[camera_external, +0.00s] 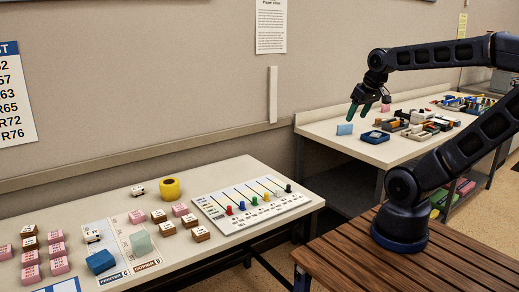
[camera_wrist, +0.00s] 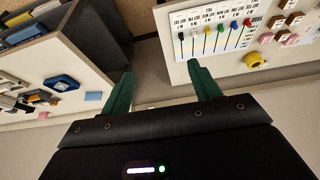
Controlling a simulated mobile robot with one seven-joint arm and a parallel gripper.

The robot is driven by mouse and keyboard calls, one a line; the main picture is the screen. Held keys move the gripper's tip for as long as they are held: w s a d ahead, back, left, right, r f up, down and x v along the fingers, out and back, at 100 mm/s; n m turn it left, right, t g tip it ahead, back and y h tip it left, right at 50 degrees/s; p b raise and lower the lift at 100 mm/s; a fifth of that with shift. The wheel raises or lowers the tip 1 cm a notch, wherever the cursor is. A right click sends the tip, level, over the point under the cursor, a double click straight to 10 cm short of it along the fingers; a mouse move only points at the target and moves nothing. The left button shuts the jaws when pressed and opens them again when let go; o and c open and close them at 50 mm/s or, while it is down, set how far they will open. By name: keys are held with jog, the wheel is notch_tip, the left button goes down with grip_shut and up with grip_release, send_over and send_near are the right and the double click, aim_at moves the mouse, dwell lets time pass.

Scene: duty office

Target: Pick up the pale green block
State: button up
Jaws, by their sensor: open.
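The pale green block (camera_external: 141,243) is on the near left table in the external view, on a white printed sheet, just right of a blue block (camera_external: 101,262). I cannot make it out in the wrist view. My gripper (camera_external: 359,112) is raised well to the right of it, near the left end of the back table. Its two green fingers point down and are apart, with nothing between them. In the wrist view my gripper (camera_wrist: 162,75) is open over the gap between the two tables.
Pink and brown stamped blocks, a yellow ring (camera_external: 170,188) and a slider board (camera_external: 251,205) share the near table. The back table (camera_external: 345,150) holds a light blue block (camera_external: 344,129), a blue box (camera_external: 375,137) and several trays. A gap separates the tables.

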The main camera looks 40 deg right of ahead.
jog(key=w+a+r+n+g, duration=0.3)
jog(key=w+a+n, duration=0.5)
jog(key=w+a, duration=1.3)
jog(key=w+a+f+n, duration=0.2)
jog(key=w+a+n, duration=0.1)
jog(key=w+a, duration=0.55)
jog(key=w+a+f+n, duration=0.15)
jog(key=a+f, duration=0.45)
jog(key=a, duration=0.6)
jog(key=w+a+f+n, duration=0.1)
jog(key=a+f+n, duration=0.3)
jog(key=a, duration=0.7)
jog(key=n+g, duration=0.2)
jog(key=n, duration=0.2)
send_near(141, 243)
jog(key=shift+w+d+f+m, duration=0.1)
jog(key=shift+w+f+m, duration=0.1)
jog(key=shift+w, duration=0.4)
jog(key=shift+w+d+f+m, duration=0.1)
jog(key=shift+w+f, duration=0.1)
jog(key=shift+w, duration=0.45)
jog(key=shift+s+a+f, duration=0.1)
jog(key=shift+a+f, duration=0.1)
notch_tip(141, 243, down, 5)
jog(key=shift+f, duration=0.2)
jog(key=shift+s+d+f, duration=0.1)
jog(key=shift+s+f, duration=0.05)
jog(key=shift+f, duration=1.1)
jog(key=shift+s+d+f, duration=0.1)
jog(key=shift+f, duration=1.2)
